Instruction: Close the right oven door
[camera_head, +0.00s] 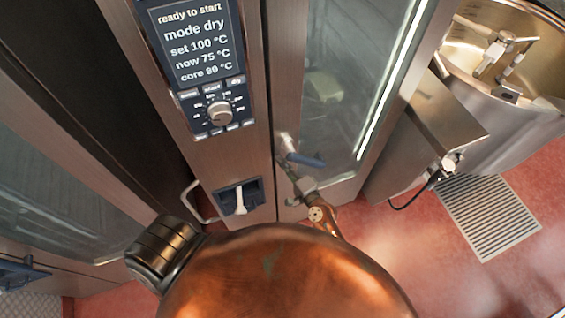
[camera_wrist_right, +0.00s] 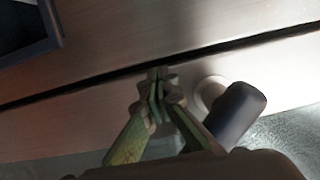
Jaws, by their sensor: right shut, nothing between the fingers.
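The right oven door (camera_head: 335,85) is a tall glass panel in a brushed metal frame. It stands close to the control column, and a thin dark seam runs between them in the wrist view. Its dark blue handle (camera_head: 305,159) is low on the frame's left side and also shows in the wrist view (camera_wrist_right: 238,113). My right gripper (camera_head: 287,177) is shut and empty, just below and left of the handle. In the wrist view its fingertips (camera_wrist_right: 156,83) are near the seam, left of the handle's round mount; contact is unclear. My left gripper is out of view.
The control column has a lit display (camera_head: 198,45) and a knob (camera_head: 220,112). A left oven door (camera_head: 60,190) angles out beside a dark recess. A metal kettle (camera_head: 505,75) stands right, above a floor grate (camera_head: 488,215). Red floor is free around the grate.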

